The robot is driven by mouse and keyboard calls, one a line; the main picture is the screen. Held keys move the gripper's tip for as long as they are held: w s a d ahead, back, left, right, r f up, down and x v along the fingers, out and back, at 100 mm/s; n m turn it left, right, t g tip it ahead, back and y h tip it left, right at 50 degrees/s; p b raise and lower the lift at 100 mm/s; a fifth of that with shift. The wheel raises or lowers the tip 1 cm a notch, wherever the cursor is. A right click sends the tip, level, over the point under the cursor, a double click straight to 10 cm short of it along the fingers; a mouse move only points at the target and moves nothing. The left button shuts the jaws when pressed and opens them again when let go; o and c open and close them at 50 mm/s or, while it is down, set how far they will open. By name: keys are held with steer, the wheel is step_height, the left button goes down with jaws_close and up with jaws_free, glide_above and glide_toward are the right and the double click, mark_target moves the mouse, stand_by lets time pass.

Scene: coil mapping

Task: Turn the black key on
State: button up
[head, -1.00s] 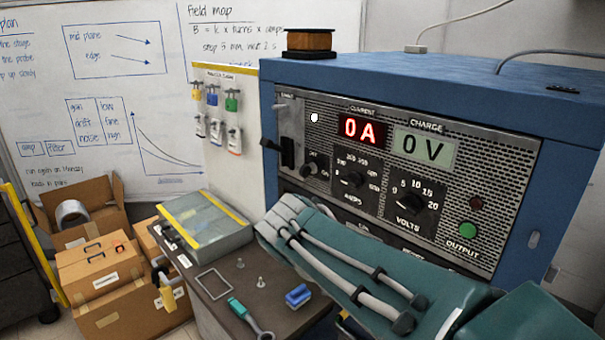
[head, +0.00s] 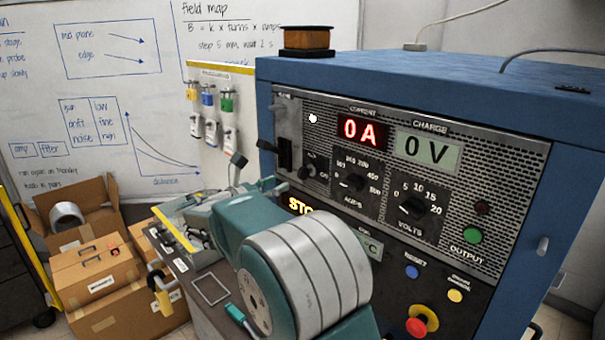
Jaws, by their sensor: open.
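The small black key (head: 306,172) sits in its round switch on the left of the blue cabinet's front panel (head: 440,240). Its position against the small on/off marks is too small to read. My gripper (head: 259,172) is open, left of the key and apart from it. One dark fingertip stands up at the left; the other points right, toward the panel. My arm covers part of the bench and the panel's lower left. Nothing shows between the fingers.
A black lever switch (head: 284,153) juts out just above and left of the key. The current display (head: 361,130) reads 0 A and the charge display (head: 427,149) 0 V. A red stop button (head: 418,325) is low on the panel. Padlocks hang on a board (head: 222,80) behind.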

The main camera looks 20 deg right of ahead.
mark_target(298, 175)
steer(key=x, duration=0.9)
jaws_close()
